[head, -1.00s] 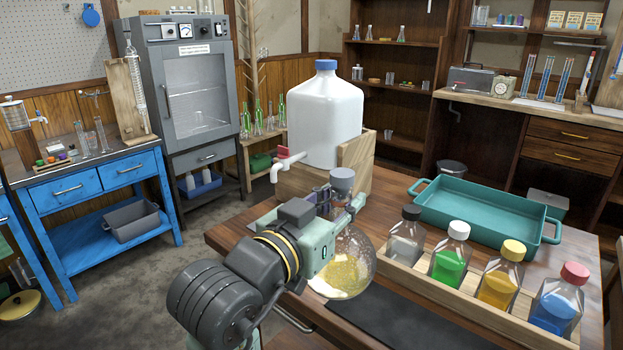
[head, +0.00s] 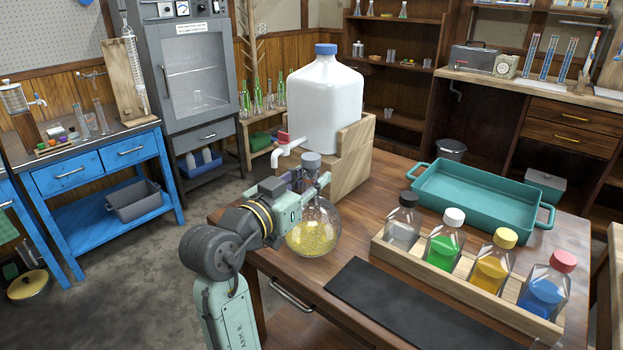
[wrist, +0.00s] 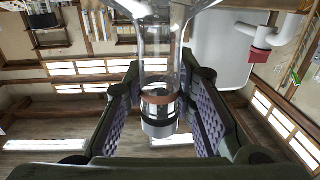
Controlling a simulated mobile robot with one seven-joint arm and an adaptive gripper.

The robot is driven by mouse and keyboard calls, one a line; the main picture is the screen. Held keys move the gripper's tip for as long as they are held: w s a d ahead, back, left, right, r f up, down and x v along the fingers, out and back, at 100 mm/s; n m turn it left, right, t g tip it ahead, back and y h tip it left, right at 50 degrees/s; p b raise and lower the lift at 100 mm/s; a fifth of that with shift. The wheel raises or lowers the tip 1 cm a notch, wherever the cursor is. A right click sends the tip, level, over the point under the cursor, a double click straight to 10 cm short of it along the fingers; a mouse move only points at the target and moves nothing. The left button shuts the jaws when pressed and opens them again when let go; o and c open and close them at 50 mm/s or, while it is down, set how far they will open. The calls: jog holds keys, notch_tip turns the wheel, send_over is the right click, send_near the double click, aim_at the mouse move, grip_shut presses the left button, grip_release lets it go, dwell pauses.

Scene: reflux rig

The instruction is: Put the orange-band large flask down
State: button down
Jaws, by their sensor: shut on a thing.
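The large round flask (head: 313,232) holds yellow liquid and has a grey top (head: 312,160). It is upright over the left part of the wooden table, in front of the white jug; I cannot tell whether its base touches the table. My gripper (head: 308,191) is shut on its neck from the left. In the wrist view, the glass neck (wrist: 156,68) with its orange-brown band (wrist: 157,99) lies between my padded fingers (wrist: 160,105). The fingers hide part of the neck in the head view.
The white jug (head: 325,105) with a red-handled tap (head: 283,137) stands on a wooden stand close behind the flask. A black mat (head: 400,308) lies bare at the front. A bottle rack (head: 385,250) and a teal tray (head: 480,200) stand to the right.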

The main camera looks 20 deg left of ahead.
jog(key=shift+f, duration=0.4)
jog(key=shift+f, duration=0.15)
jog(key=c, duration=1.3)
grip_release()
